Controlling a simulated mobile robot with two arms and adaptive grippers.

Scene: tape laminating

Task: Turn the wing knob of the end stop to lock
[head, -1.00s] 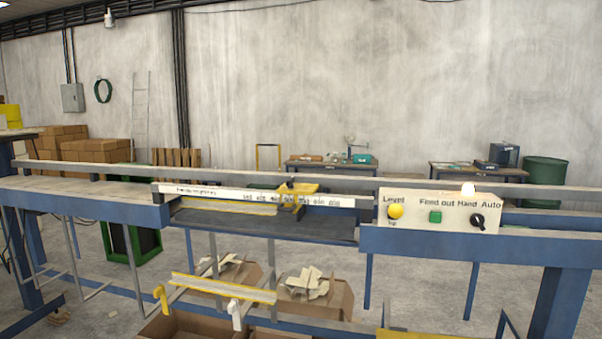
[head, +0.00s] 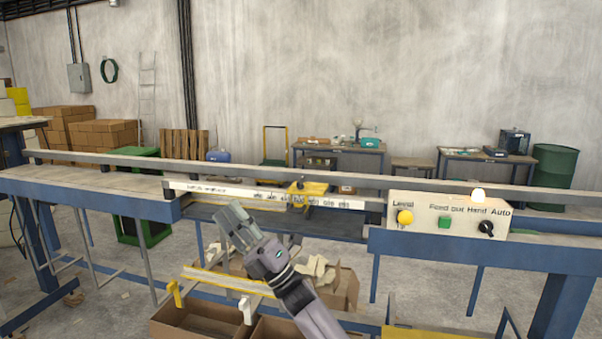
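The yellow end stop (head: 312,188) sits on the white scale rail (head: 345,202) of the blue bench, right of the rail's middle. A small dark part shows at its top; the wing knob is too small to make out clearly. My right gripper (head: 232,216) is in front of the rail, left of and nearer than the end stop, its fingers pointing up and left. It appears apart from the end stop. Its grey fingers lie near each other in the picture, and I cannot tell whether they are open or shut. My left gripper is not in view.
A control panel (head: 448,217) with a yellow button, a green button and a black switch stands at the rail's right end. Cardboard boxes (head: 195,321) are below the bench. A long grey bar (head: 430,186) runs behind the rail.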

